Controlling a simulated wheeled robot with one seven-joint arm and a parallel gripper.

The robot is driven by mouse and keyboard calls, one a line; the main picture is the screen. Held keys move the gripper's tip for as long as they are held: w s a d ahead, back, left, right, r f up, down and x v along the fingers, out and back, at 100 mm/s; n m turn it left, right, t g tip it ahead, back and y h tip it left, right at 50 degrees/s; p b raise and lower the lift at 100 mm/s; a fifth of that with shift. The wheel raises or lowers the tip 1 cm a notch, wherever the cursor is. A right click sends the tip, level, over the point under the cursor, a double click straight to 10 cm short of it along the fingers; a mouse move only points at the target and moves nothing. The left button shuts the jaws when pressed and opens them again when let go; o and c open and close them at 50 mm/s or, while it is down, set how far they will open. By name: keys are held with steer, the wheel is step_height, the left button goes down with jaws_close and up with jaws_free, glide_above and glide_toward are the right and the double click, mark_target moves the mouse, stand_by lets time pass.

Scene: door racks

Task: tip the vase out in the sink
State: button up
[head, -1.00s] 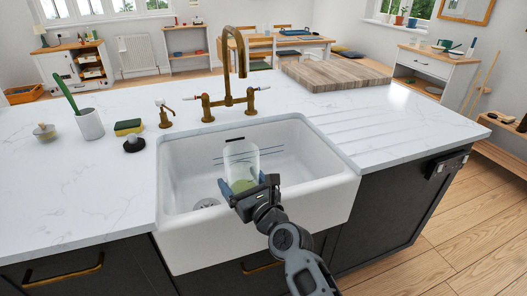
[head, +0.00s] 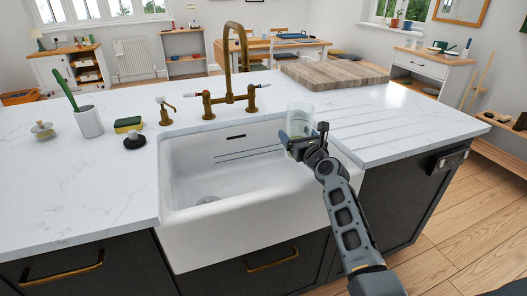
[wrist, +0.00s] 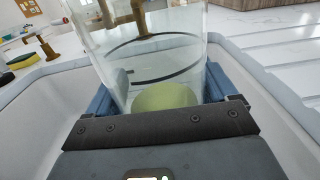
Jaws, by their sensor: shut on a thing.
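The vase (head: 300,113) is a clear glass cylinder, roughly upright, with pale green at its bottom. My gripper (head: 298,143) is shut on the lower part of the vase, near the sink's right rim in the head view. The vase also shows in the wrist view (wrist: 150,50), between the blue fingers of my gripper (wrist: 165,85). I cannot tell whether the green is water or something else. The white sink (head: 215,237) has an empty-looking basin with a drain at its left. My gripper hides part of the sink's right rim.
A brass tap (head: 229,98) with two handles stands behind the sink. A sponge (head: 127,124), a dark round stopper (head: 134,141) and a white cup with a green brush (head: 89,122) stand to the left. A wooden board (head: 335,74) lies at the back right.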

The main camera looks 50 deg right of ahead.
steer(key=w+d+m+g+h+b, duration=0.1)
steer(key=d, duration=0.5)
steer(key=shift+f+h+b, duration=0.3)
steer(key=shift+b, duration=0.05)
steer(key=shift+f+b, duration=0.15)
steer(key=shift+b, duration=0.15)
